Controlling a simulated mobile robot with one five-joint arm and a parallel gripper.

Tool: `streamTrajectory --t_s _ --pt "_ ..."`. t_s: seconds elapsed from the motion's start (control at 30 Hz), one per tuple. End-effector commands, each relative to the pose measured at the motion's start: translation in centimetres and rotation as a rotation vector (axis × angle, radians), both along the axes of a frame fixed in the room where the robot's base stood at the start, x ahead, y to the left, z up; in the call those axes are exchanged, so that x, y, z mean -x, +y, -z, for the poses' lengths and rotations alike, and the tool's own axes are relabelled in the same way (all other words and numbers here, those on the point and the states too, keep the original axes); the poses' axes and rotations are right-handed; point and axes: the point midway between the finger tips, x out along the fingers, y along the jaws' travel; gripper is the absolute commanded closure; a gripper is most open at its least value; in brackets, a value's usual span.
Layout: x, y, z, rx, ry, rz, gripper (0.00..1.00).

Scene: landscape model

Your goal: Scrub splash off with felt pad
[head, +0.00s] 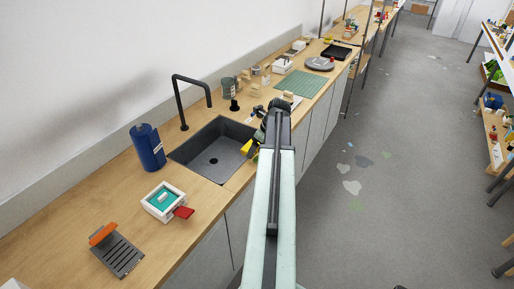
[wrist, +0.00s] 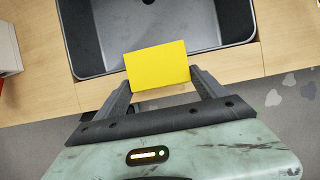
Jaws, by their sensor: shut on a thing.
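My gripper (wrist: 160,78) is shut on a flat yellow pad (wrist: 157,65), which looks like the felt pad. The pad sits between the two dark fingertips, over the front rim of the dark sink (wrist: 88,40) in the wrist view. In the head view the yellow pad (head: 246,148) shows at the sink's right side, partly hidden by my arm. Whether it touches the sink or counter I cannot tell. I cannot make out a splash on the counter or in the sink; my arm hides part of the counter.
A black tap (head: 182,100) and blue bottle (head: 148,147) stand by the sink (head: 195,158). Nearer are a white box with a teal inside (head: 150,206) and a dark slotted rack (head: 118,257). A green mat (head: 299,85) lies farther along. Patches mark the open floor (head: 400,190).

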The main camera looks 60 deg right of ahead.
Motion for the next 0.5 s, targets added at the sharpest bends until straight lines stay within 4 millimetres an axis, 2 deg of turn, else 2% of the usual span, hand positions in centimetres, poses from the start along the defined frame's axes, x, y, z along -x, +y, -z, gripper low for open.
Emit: streamTrajectory --t_s 0.03,0.13,0.5 --pt "0.01 0.00 -1.23 0.000 0.000 0.000 0.51" --pt "0.00 0.00 -2.06 0.000 0.000 0.000 0.51" --pt "0.00 0.00 -2.21 0.000 0.000 0.000 0.51"
